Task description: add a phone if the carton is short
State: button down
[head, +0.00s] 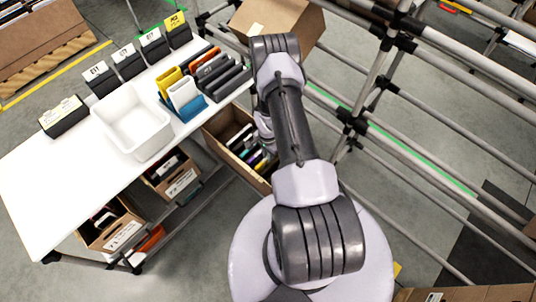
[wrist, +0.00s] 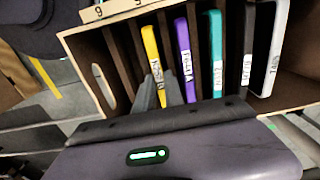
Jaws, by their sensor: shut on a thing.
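In the wrist view an open brown carton (wrist: 82,62) has dividers and phones standing in its slots. A yellow phone (wrist: 151,48) stands between my gripper's fingers (wrist: 159,92), which are shut on it. To its right are a purple phone (wrist: 183,45), a teal phone (wrist: 216,50), a black phone (wrist: 247,45) and a white phone (wrist: 273,45). The slots left of the yellow phone look empty. In the head view an open carton (head: 214,139) with phones sits beside the table under my arm, and my gripper is hidden there.
The white table (head: 45,190) holds a white bin (head: 148,147), black labelled blocks (head: 64,116) and several coloured items in racks. Labelled cartons (head: 181,183) stand below it. A tilted carton (head: 290,20) is at the top. Pipe racking (head: 400,165) bounds the right side.

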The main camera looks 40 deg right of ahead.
jog(key=shift+f+b, duration=0.3)
dwell(0.9)
jog(key=c, duration=1.3)
grip_release()
jog(key=shift+c, duration=0.2)
notch_tip(320, 180, up, 18)
jog(key=p, duration=0.6)
jog(key=shift+f+p, duration=0.25)
jog(key=shift+p, duration=0.05)
notch_tip(320, 180, up, 7)
jog(key=p, duration=0.4)
